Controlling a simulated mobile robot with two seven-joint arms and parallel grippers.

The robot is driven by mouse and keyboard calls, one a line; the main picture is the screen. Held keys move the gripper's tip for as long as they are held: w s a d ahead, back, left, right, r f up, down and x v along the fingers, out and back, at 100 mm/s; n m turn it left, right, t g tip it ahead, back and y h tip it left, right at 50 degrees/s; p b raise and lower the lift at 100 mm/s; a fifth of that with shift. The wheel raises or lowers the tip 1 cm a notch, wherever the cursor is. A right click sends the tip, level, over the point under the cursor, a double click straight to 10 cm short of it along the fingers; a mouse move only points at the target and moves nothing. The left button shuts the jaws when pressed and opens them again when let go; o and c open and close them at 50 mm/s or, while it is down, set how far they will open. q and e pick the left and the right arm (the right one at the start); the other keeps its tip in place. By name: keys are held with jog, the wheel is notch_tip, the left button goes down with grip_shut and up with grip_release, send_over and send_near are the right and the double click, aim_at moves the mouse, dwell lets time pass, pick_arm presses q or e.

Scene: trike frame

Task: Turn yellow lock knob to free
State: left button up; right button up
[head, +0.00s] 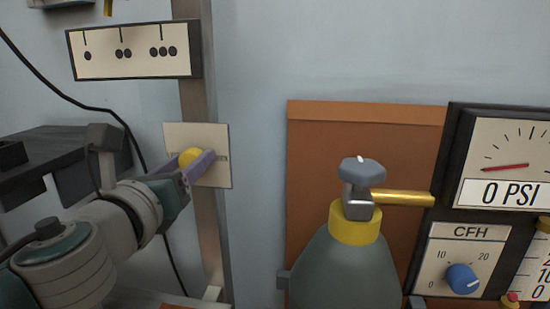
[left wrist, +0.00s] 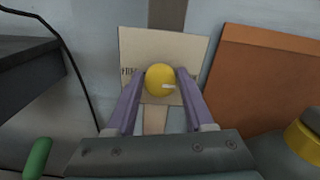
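The yellow lock knob (head: 189,156) sits on a cream plate (head: 212,174) fixed to a vertical metal post. A partly covered word that looks like FREE shows on the left of the plate (left wrist: 190,48). My left gripper (head: 190,164) has its purple fingers on either side of the knob, and in the left wrist view the fingers (left wrist: 160,84) appear to close on it with no clear gap. My right gripper is in neither view.
A sign with black dots (head: 133,51) hangs above. To the right are an orange-brown board (head: 310,180), a green gas bottle (head: 345,265) with a grey valve knob, and a 0 PSI gauge (head: 505,160). A dark shelf (head: 60,165) stands left, near a hanging black cable.

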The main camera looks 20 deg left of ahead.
pick_arm(q)
grip_shut()
